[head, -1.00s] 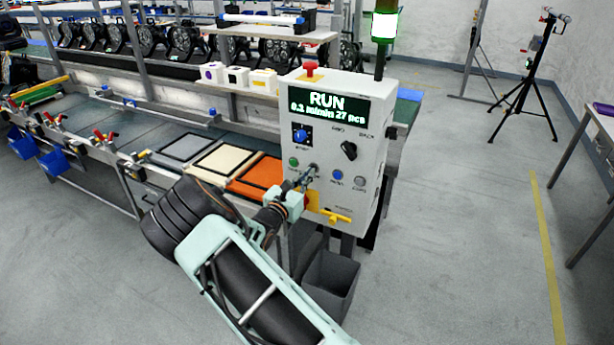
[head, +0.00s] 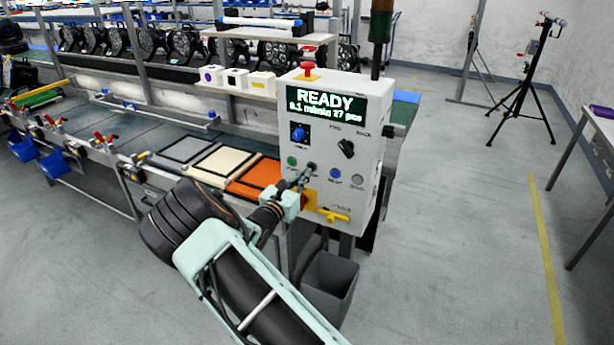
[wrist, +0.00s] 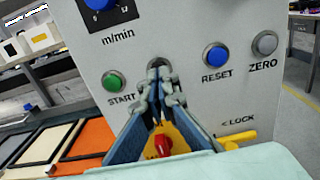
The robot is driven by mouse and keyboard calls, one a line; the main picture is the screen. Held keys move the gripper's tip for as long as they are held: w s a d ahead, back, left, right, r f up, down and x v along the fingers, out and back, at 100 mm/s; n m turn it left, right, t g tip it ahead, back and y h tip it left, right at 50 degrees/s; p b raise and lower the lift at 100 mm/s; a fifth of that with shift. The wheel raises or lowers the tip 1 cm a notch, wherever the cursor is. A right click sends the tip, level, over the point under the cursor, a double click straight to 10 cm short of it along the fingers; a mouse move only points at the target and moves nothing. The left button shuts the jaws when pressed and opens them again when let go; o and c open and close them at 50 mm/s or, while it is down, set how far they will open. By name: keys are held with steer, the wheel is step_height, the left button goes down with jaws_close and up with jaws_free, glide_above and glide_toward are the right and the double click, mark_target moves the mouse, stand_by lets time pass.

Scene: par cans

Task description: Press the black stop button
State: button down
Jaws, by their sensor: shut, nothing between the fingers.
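The control box (head: 350,125) stands at the end of the conveyor. Its display (head: 325,100) reads READY. In the wrist view, the stop button (wrist: 158,63) lies between the green START button (wrist: 112,81) and the blue RESET button (wrist: 215,55); my fingers hide most of it and its label. My gripper (wrist: 163,82) is shut and empty, with its tips at the lower part of the stop button. I cannot tell for sure whether they touch it. In the head view my gripper (head: 306,173) is against the lower button row.
A red mushroom button (head: 308,68) is on top of the box. A yellow lock handle (head: 333,215) and a red knob on yellow (wrist: 162,146) sit below the buttons. A grey bin (head: 330,278) stands below.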

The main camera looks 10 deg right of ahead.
steer(key=b+v, duration=0.2)
steer(key=v, duration=0.9)
steer(key=shift+s+a, duration=0.25)
